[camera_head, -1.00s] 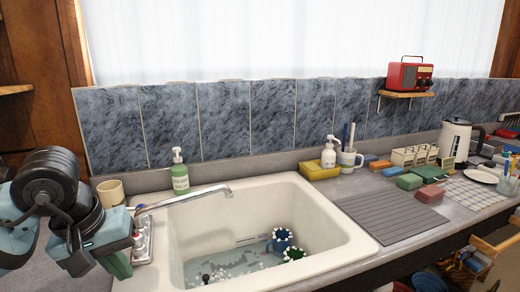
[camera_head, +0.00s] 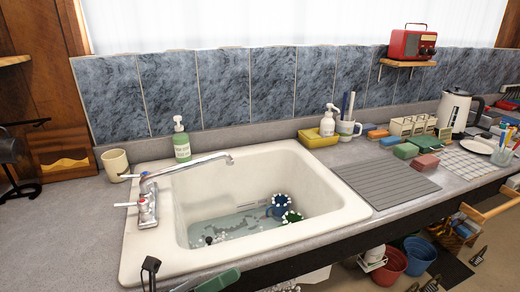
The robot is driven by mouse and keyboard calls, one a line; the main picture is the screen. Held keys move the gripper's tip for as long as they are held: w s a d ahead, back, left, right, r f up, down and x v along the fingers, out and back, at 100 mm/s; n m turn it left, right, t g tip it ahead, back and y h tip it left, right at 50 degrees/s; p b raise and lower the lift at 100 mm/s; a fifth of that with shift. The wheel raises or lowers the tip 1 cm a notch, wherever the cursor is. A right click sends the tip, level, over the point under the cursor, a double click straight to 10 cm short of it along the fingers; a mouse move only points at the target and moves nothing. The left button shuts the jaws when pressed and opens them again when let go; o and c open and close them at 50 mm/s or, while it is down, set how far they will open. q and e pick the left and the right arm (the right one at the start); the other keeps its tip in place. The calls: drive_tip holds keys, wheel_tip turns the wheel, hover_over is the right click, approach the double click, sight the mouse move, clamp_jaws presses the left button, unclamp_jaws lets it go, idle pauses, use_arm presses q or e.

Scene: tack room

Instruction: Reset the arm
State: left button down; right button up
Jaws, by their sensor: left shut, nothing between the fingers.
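Most of the left arm is out of the picture. My right gripper is not in view.
The white sink (camera_head: 350,207) holds water, foam, a blue mug (camera_head: 279,207) and a green item (camera_head: 291,217). Around it are a faucet (camera_head: 147,203), a beige cup (camera_head: 115,163), a green soap bottle (camera_head: 181,147) and a grey drying mat (camera_head: 385,183). Buckets (camera_head: 419,255) stand below right.

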use_arm(q)
drive_tip(key=s+a+f+n+t+y, duration=0.1)
drive_tip(key=a+f+n+t+y, duration=0.35)
drive_tip(key=f+n+y, duration=0.6)
drive_tip(key=a+f+n+t+y, duration=0.4)
drive_tip(key=f+n+t, duration=0.25)
drive_tip(key=n, duration=0.95)
drive_tip(key=s+a+f+n+g+y, duration=0.2)
drive_tip(key=s+f+n+g, duration=0.2)
drive_tip(key=s+f, duration=0.5)
drive_tip(key=s+a+f+n+g+y+p, duration=0.1)
drive_tip(key=s+a+f+n+g+y, duration=0.2)
drive_tip(key=s+f+n, duration=0.5)
drive_tip(key=s+f+g, duration=0.1)
drive_tip(key=s+f, duration=0.1)
drive_tip(key=shift+s+a+g, duration=0.3)
drive_tip(key=shift+a+g, duration=0.05)
drive_tip(key=shift+g, duration=0.05)
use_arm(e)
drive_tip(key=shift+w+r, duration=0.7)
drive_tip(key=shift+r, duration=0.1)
use_arm(q)
drive_tip(key=shift+r, duration=0.1)
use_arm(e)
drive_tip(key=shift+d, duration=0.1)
